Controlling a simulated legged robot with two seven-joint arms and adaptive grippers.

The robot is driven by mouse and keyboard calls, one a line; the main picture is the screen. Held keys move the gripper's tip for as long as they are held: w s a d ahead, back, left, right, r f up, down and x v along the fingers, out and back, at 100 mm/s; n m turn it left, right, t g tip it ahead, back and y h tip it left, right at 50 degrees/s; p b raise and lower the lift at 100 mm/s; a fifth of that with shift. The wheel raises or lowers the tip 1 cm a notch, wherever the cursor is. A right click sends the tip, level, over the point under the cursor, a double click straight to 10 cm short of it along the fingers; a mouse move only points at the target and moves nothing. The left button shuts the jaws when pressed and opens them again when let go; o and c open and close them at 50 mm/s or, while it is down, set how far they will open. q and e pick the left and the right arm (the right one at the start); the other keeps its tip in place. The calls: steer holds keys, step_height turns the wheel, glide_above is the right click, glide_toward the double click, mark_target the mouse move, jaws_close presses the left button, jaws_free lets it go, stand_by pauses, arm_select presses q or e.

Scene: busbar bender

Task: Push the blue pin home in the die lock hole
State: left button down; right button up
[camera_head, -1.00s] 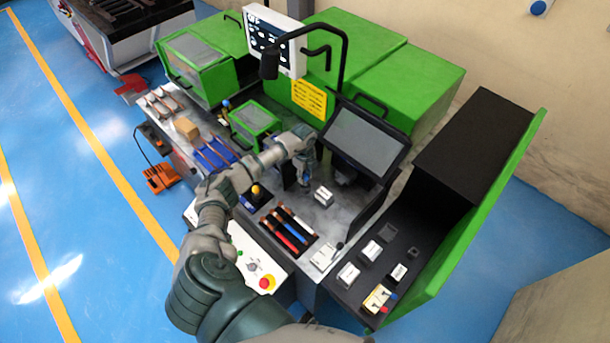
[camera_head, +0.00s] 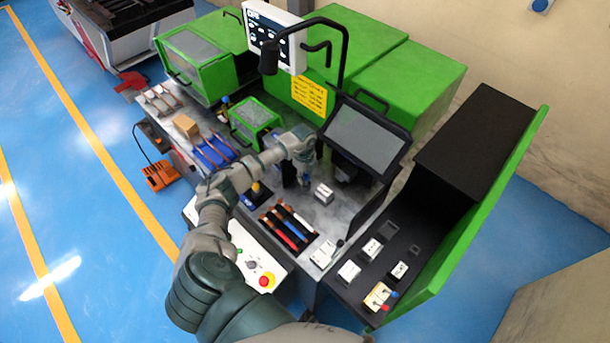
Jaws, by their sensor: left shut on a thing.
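My left arm reaches in from the bottom to the machine's grey work surface. My left gripper (camera_head: 305,179) points down there, just left of a small light-grey block (camera_head: 323,193). The gripper is small in the view and partly hidden by its own wrist. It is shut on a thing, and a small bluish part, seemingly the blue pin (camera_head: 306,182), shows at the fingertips. I cannot make out the die lock hole, nor how deep the pin sits. My right gripper is not in view.
A tilted black screen (camera_head: 366,139) stands close right of the gripper. A tray of red, blue, white and black-handled tools (camera_head: 289,228) lies in front. A green guard box (camera_head: 255,119) is behind left. A black side panel (camera_head: 375,262) holds several small light blocks.

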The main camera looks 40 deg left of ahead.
arm_select(q)
steer(key=shift+f, duration=0.4)
steer(key=c, duration=0.8)
jaws_free()
steer(key=r, duration=1.1)
steer(key=shift+a+r, duration=0.25)
steer(key=shift+r, duration=0.15)
